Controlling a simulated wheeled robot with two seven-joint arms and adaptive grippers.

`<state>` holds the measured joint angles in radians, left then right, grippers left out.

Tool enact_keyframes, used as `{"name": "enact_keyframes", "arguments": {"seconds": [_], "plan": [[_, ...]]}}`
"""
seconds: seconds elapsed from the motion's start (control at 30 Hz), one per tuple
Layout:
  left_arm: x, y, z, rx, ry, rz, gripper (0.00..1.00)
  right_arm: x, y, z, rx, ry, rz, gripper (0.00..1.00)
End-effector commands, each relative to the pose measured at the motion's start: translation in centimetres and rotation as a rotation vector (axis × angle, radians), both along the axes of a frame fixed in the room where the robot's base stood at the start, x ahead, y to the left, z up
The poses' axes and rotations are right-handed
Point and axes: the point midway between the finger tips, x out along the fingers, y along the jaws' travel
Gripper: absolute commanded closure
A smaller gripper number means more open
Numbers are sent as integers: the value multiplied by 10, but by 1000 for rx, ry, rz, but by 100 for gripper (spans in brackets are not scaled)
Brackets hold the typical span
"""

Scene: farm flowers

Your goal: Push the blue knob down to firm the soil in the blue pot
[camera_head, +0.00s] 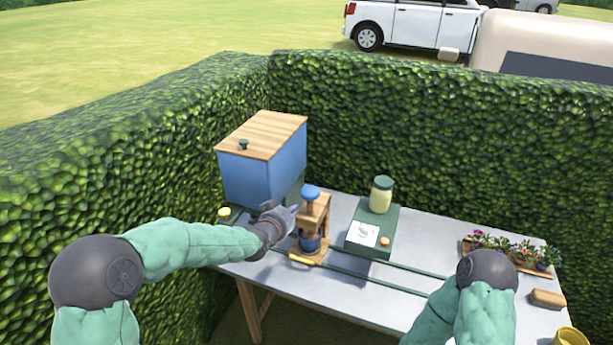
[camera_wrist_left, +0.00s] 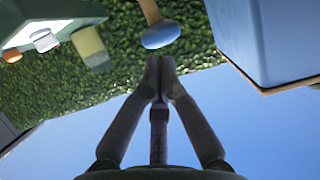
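The blue knob (camera_head: 310,191) tops a wooden press (camera_head: 320,213) on the table. The blue pot (camera_head: 310,243) stands inside the press, low down, below the knob; its soil cannot be made out. My left gripper (camera_head: 293,210) is just left of the press, a little lower than the knob. In the left wrist view the gripper's fingers (camera_wrist_left: 160,63) are together with nothing between them, and the knob (camera_wrist_left: 160,35) is just beyond their tips, seemingly apart from them. My right arm shows at the right, but its gripper is hidden or out of view.
A blue box with a wooden lid (camera_head: 262,135) stands behind my left gripper. A green stand (camera_head: 384,243) with a jar (camera_head: 381,195) is right of the press. A flower tray (camera_head: 527,266) and wooden block (camera_head: 548,299) are at the right. Hedges (camera_head: 430,130) border the table.

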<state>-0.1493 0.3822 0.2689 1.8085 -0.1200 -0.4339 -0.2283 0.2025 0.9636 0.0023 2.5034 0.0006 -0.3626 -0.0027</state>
Motion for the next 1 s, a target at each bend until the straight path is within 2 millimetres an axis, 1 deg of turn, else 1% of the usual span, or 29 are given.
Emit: {"name": "enact_keyframes", "arguments": {"seconds": [0.03,0.1,0.2,0.27,0.37,0.63,0.73,0.87,1.0], "plan": [[5,-3,27,1,-38,-4,100,0,0,7,0,0,0,68],[9,-5,50,5,-76,-9,100,0,0,11,0,0,0,68],[13,-6,70,8,-112,-10,100,0,0,14,0,0,0,68],[14,-7,76,9,-123,-12,100,0,0,14,0,0,0,68],[14,-7,79,10,-128,-12,100,0,0,14,0,0,0,68],[14,-7,78,9,-126,-12,100,0,0,14,0,0,0,68],[17,-8,77,9,-126,-12,100,0,0,14,0,0,0,68],[27,-12,73,9,-125,-13,100,0,0,13,0,0,0,68],[44,-18,69,10,-124,-13,100,0,0,13,0,0,0,68]]}}
